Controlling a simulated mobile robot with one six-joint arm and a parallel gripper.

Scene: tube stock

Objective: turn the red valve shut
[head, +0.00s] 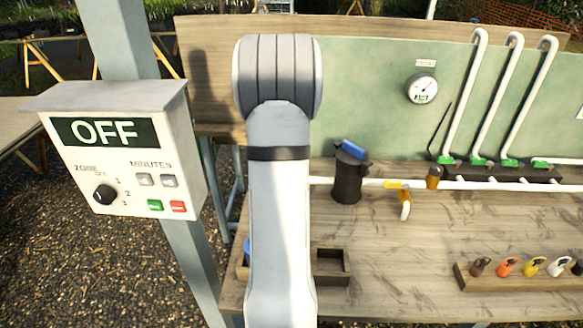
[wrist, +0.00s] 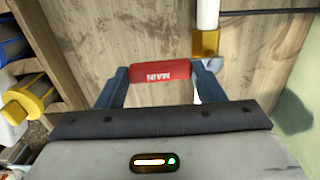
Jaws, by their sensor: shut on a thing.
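The red valve handle (wrist: 160,71), marked "MAIN", shows in the wrist view between the two blue fingers of my gripper (wrist: 161,80). My gripper is shut on it, one finger at each end. The handle lies crosswise in the picture. A white pipe (wrist: 207,14) with a brass-coloured fitting (wrist: 205,42) runs up from just right of the handle. The valve body under the handle is hidden by my gripper. In the head view my own arm hides the red valve and my gripper.
Blue and yellow reels (wrist: 30,95) sit on a wooden rack at left in the wrist view. The head view shows a bench (head: 390,260), a dark canister with a blue handle (head: 347,180), a pressure gauge (head: 422,88) and a control box reading OFF (head: 125,175).

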